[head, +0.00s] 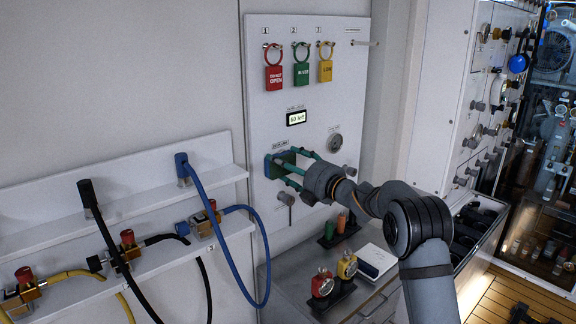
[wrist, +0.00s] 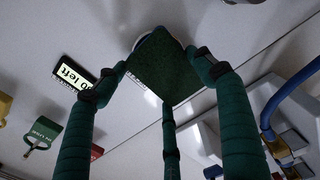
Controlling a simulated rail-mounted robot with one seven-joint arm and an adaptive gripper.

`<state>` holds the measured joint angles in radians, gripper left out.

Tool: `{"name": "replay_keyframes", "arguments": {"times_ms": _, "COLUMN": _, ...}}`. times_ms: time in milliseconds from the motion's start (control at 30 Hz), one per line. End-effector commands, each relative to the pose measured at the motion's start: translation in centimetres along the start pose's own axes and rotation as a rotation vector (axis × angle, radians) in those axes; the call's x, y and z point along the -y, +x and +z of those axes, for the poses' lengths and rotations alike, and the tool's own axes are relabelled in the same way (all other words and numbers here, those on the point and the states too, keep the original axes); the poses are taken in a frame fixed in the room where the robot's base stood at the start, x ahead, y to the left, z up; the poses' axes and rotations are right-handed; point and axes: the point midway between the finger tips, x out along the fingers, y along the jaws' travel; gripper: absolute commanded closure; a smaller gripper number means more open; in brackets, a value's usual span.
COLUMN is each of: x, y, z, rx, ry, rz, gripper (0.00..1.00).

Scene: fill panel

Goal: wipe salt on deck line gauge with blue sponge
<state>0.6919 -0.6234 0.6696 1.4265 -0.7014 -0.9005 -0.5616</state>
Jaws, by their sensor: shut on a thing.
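My gripper (head: 290,167) has green fingers and reaches from the right to the white panel. It is shut on the blue sponge (head: 271,168), which is at the panel face below and left of the small display. In the wrist view the sponge (wrist: 160,68) shows its dark green side between my fingertips. A piece of a round, pale-rimmed gauge (wrist: 145,41) shows past the sponge's upper edge; the rest is hidden behind it. Any salt on the gauge is hidden. I cannot tell whether the sponge touches the gauge.
The display (head: 297,118) sits above my gripper, with red (head: 274,78), green (head: 302,74) and yellow (head: 326,71) tags higher up. A knob (head: 335,143) is to the right. A blue hose (head: 226,235) hangs at left. A counter (head: 330,270) below holds several items.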

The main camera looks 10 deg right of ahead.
Motion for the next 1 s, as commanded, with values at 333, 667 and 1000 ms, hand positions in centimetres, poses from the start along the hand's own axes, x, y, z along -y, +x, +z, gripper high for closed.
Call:
{"name": "replay_keyframes", "arguments": {"times_ms": 333, "x": 0.3, "y": -2.4, "z": -0.1, "rx": -0.003, "ry": -0.003, "rz": 0.002, "gripper": 0.52}}
{"name": "replay_keyframes", "arguments": {"times_ms": 667, "x": 0.2, "y": -5.6, "z": -0.1, "rx": -0.001, "ry": -0.002, "rz": 0.002, "gripper": 0.52}}
{"name": "replay_keyframes", "arguments": {"times_ms": 1000, "x": 0.0, "y": -6.0, "z": -0.1, "rx": -0.002, "ry": -0.001, "rz": 0.000, "gripper": 0.52}}
